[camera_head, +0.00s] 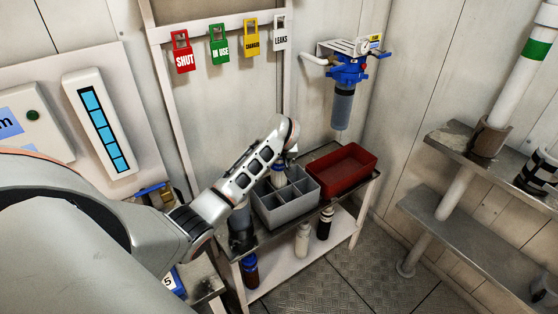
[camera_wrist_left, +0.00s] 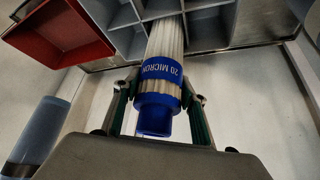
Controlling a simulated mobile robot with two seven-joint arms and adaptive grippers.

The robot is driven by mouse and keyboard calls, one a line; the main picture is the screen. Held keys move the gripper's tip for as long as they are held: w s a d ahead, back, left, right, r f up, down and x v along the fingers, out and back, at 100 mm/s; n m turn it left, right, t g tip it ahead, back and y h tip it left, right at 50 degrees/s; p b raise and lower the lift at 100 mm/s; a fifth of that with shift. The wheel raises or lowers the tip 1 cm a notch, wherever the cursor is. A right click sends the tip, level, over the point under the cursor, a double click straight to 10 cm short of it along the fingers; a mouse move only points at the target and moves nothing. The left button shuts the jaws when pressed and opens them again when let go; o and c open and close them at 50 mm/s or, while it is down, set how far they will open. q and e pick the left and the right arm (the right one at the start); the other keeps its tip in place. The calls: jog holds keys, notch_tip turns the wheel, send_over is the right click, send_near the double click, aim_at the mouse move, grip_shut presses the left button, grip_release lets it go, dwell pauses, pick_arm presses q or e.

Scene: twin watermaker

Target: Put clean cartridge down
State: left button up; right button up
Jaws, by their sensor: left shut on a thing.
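The clean cartridge is a white pleated cylinder with a blue end and a band reading "20 MICRON" (camera_wrist_left: 160,92). My left gripper (camera_wrist_left: 160,82) is shut on its blue end, with one finger on each side. In the head view, the left gripper (camera_head: 288,157) points down over the grey divided crate (camera_head: 287,217), and part of the white cartridge (camera_head: 278,181) shows below it. The cartridge's far end reaches among the crate's compartments (camera_wrist_left: 125,18). Whether it touches the compartment floor cannot be seen. My right gripper is in neither view.
A red tray (camera_head: 343,172) stands right of the crate on the metal cart. Bottles (camera_head: 302,240) stand on the lower shelf. A blue-headed filter housing (camera_head: 343,100) hangs on the wall behind. Coloured tags (camera_head: 220,48) hang at the upper left. A shelf stands at right.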

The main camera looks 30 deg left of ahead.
pick_arm(q)
jog(key=o, duration=1.6)
jog(key=shift+f, duration=0.1)
jog(key=shift+c, duration=0.2)
